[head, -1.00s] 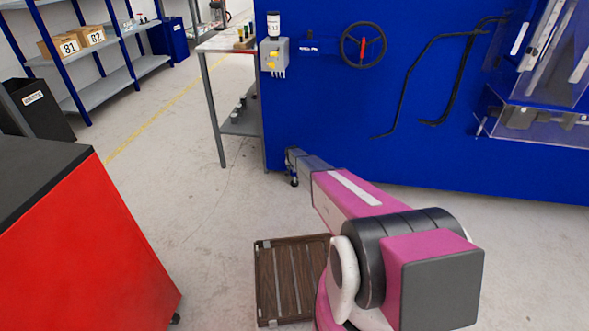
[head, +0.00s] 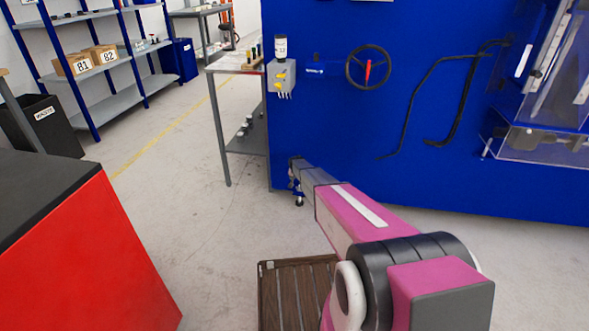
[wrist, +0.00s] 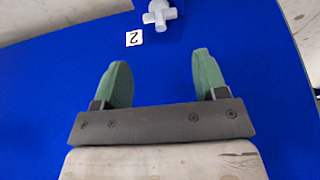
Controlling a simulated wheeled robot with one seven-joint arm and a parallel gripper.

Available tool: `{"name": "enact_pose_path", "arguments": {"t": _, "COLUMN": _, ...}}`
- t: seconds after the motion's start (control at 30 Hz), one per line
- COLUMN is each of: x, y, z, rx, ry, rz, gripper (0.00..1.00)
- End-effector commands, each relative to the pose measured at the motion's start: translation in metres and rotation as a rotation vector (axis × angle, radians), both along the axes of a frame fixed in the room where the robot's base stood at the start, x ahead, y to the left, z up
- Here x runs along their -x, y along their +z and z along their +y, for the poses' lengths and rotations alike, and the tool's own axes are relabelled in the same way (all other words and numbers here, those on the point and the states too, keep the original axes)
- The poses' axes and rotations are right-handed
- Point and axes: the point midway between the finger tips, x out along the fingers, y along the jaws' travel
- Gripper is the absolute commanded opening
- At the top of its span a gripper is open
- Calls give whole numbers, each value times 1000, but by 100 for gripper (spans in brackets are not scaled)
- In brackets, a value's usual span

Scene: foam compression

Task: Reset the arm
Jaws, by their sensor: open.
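My gripper (wrist: 160,82) shows in the wrist view with its two green fingers apart and nothing between them. In the head view my pink and black arm stretches forward from the lower right toward the blue machine (head: 330,130). The fingers cannot be made out at the arm's far end there.
A red cabinet (head: 90,250) stands at left. A brown slatted pallet (head: 283,290) lies on the floor by my arm. The blue machine carries a handwheel (head: 368,67) and a grey switch box (head: 281,77). A grey table (head: 245,145) and shelving (head: 105,65) stand behind. Floor between is clear.

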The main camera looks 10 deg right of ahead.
Motion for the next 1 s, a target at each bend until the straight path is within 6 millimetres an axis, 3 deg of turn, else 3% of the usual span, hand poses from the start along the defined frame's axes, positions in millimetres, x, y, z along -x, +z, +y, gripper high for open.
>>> {"name": "enact_pose_path", "arguments": {"t": 0.13, "x": 7, "y": 5, "z": -1, "rx": 0, "ry": 1, "rz": 4, "gripper": 66}}
{"name": "enact_pose_path", "arguments": {"t": 0.27, "x": 47, "y": 34, "z": -4, "rx": 4, "ry": 18, "rz": 29, "gripper": 66}}
{"name": "enact_pose_path", "arguments": {"t": 0.6, "x": 233, "y": 157, "z": -13, "rx": 0, "ry": 113, "rz": 166, "gripper": 66}}
{"name": "enact_pose_path", "arguments": {"t": 1.0, "x": 457, "y": 278, "z": -15, "rx": -37, "ry": 256, "rz": 321, "gripper": 66}}
